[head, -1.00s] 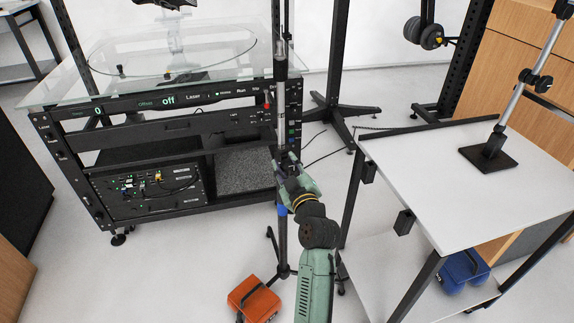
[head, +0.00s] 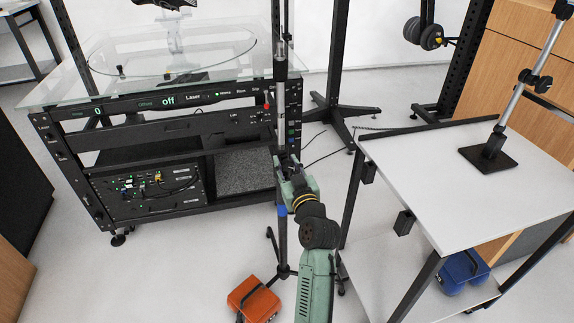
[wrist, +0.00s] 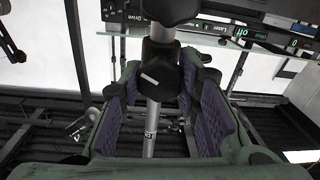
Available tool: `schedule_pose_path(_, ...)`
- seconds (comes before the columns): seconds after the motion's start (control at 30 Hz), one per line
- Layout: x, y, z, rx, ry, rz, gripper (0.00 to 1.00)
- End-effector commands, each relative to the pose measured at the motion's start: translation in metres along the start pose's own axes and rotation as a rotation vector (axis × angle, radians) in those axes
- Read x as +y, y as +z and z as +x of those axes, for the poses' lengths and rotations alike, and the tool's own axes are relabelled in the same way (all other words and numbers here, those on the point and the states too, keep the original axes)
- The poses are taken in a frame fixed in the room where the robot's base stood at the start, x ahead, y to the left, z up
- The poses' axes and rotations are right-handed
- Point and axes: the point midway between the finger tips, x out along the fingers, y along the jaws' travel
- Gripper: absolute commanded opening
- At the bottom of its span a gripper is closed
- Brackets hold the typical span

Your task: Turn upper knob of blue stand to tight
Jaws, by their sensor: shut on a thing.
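The blue stand is an upright pole (head: 282,130) with a blue part (head: 282,210) low on it and dark legs on the floor. The wrist view shows its silver tube (wrist: 151,120) and a black collar (wrist: 160,72) with a white mark. My gripper (head: 288,162) is at the pole, above the blue part. In the wrist view, my gripper's purple-padded fingers (wrist: 158,100) stand on both sides of the tube and collar. They are shut on the upper knob, which is mostly hidden; its exact angle cannot be told.
A black turntable frame with a glass top (head: 60,90) stands close behind and left of the pole. A white-topped table (head: 470,195) is at the right. An orange case (head: 254,300) lies on the floor near my arm. A blue case (head: 462,272) is below the table.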

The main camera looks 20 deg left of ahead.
Motion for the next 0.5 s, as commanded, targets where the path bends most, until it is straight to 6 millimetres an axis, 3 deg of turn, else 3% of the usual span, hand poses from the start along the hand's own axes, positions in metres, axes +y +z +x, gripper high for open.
schedule_pose_path(0.5,0.0008,-0.0008,-0.0003,-0.003,0.000,0.490,0.02)
